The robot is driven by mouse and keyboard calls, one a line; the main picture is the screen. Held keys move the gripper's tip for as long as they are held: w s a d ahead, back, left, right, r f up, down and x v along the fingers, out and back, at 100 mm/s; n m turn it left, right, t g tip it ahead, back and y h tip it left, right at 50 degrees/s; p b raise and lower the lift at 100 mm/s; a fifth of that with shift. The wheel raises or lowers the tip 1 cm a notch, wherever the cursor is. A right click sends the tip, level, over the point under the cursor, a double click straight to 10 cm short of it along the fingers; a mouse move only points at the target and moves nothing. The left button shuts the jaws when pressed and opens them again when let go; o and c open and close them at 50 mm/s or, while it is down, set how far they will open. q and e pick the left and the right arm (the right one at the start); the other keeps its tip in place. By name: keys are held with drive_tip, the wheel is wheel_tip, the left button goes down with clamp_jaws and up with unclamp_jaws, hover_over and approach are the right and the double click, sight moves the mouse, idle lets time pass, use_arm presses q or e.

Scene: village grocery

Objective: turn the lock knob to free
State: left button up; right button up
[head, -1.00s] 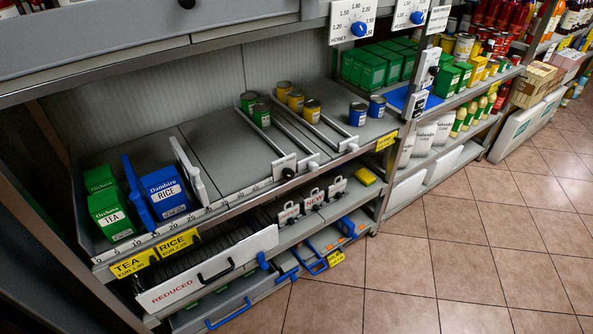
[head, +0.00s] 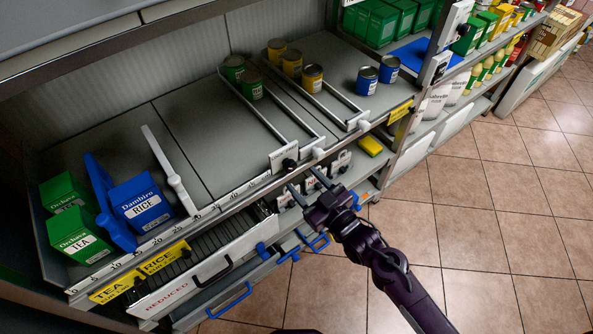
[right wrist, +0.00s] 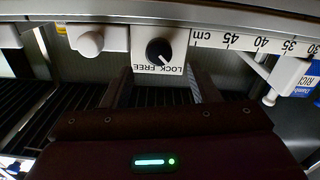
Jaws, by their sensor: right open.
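The lock knob (right wrist: 158,51) is a small round black knob on a white plate marked LOCK and FREE, upside down in the right wrist view. A pale mark shows on the knob; I cannot tell for sure which word it points to. In the head view the plate (head: 283,159) sits on the front edge of the shelf, at the end of a metal divider rail. My right gripper (head: 302,190) is open and empty, just in front of and below the plate. In the wrist view its two fingers (right wrist: 160,90) are either side of the knob's line, apart from it. My left gripper is out of view.
A white round knob (right wrist: 90,43) is beside the plate. A centimetre scale (right wrist: 240,42) runs along the shelf edge. Green and yellow cans (head: 292,64) stand between the rails. Below are the REDUCED drawer (head: 190,275) and blue handles (head: 229,302). Floor space is clear at right.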

sight(292, 168)
drive_tip(key=x, duration=0.4)
drive_tip(key=shift+d+f, duration=0.1)
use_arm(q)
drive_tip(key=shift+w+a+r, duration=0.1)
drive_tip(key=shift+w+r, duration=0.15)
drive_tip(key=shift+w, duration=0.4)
use_arm(e)
drive_tip(key=shift+w, duration=0.2)
drive_tip(key=c, duration=1)
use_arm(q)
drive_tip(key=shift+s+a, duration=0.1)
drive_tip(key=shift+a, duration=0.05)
